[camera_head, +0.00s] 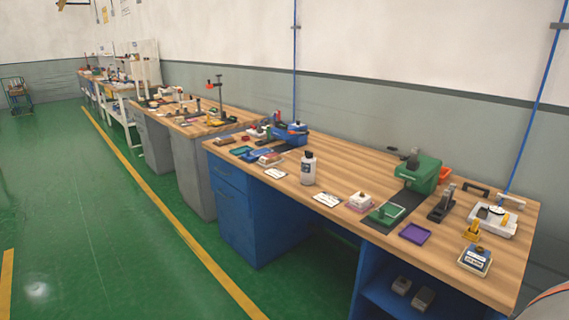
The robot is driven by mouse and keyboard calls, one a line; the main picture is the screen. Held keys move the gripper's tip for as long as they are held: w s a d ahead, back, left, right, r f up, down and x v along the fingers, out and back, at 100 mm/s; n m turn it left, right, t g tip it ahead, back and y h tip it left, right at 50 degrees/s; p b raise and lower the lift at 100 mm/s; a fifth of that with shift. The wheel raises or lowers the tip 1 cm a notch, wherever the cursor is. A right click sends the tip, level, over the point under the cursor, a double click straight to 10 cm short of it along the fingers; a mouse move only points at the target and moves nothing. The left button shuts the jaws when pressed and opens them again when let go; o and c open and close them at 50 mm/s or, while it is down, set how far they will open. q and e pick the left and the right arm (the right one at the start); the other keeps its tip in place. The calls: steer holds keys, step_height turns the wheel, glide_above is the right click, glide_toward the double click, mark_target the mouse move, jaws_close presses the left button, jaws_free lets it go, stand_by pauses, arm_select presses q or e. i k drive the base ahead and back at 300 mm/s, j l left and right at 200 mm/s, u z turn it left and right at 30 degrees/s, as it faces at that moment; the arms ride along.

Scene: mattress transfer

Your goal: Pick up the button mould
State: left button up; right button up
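I cannot tell for certain which item is the button mould, as the things on the near workbench (330,235) are small in view. All rest on the wooden top. Neither of my grippers is in view.
A labelled box (475,261) sits near the right front. More benches recede left. The green floor (110,240) is clear.

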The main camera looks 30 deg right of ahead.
mark_target(308, 166)
steer(key=i, duration=1.45)
steer(key=i+j+z, duration=0.1)
steer(key=i, duration=1.35)
steer(key=i+z, duration=0.1)
steer(key=z, duration=0.8)
steer(key=i+j+z, duration=0.1)
steer(key=z, duration=0.35)
